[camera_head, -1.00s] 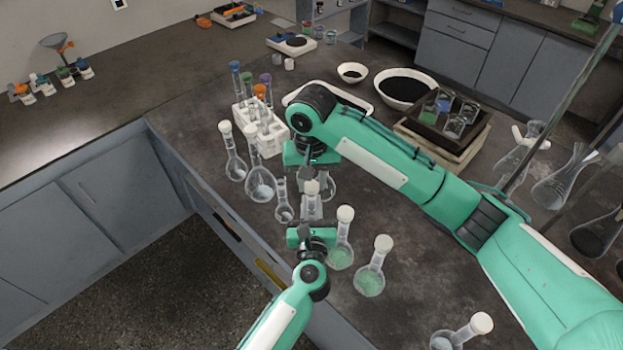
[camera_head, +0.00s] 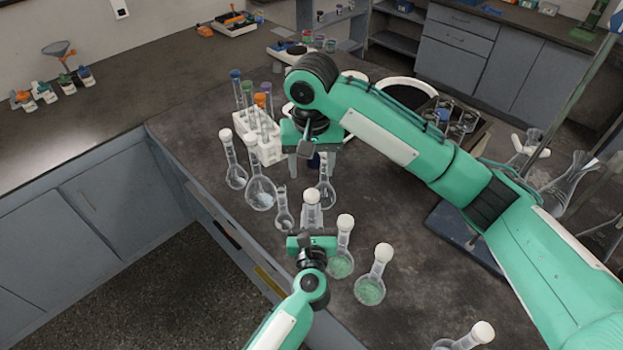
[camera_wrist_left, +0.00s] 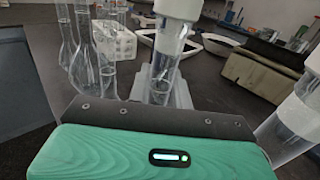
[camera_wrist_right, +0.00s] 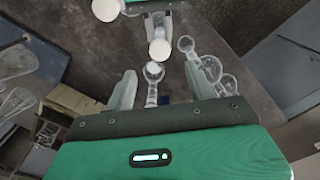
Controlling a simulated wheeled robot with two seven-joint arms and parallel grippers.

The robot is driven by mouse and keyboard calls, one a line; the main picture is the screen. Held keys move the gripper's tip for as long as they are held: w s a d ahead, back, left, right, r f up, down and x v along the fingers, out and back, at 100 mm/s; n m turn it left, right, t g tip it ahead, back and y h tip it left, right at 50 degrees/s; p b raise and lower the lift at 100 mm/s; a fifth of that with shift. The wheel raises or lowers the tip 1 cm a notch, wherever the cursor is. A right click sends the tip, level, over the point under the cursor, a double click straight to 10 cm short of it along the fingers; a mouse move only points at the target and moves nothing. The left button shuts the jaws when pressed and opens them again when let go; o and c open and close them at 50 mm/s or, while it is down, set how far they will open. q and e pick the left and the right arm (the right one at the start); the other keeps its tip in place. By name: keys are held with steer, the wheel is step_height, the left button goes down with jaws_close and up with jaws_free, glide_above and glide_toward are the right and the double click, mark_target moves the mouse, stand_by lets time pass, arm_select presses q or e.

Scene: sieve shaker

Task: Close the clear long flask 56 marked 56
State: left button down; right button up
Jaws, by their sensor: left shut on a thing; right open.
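My left gripper (camera_head: 312,243) is shut on a clear long-necked flask (camera_head: 311,215) near the front table edge. A white cap (camera_head: 311,196) sits on this flask's neck; the left wrist view shows the cap (camera_wrist_left: 177,30) upright above the glass. I cannot read any 56 mark, or tell how tightly the cap sits. My right gripper (camera_head: 310,167) is open above and behind the held flask, its fingers pointing down. Its wrist view shows the open fingers (camera_wrist_right: 165,90) with no cap held. A clear round flask (camera_head: 326,195) stands below it; a dark blue thing partly shows between the fingers.
Two white-capped clear flasks (camera_head: 260,192) and a smaller clear flask (camera_head: 283,217) stand to the left. Flasks with green contents (camera_head: 370,290) stand close on the right. A white rack (camera_head: 262,150) of capped tubes is behind.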

steer(key=shift+r, duration=2.3)
arm_select(q)
steer(key=c, duration=1.2)
jaws_free()
arm_select(e)
step_height(320, 180, down, 4)
steer(key=b, duration=0.4)
arm_select(q)
steer(key=shift+s, duration=6.9)
arm_select(e)
steer(key=shift+f, duration=0.15)
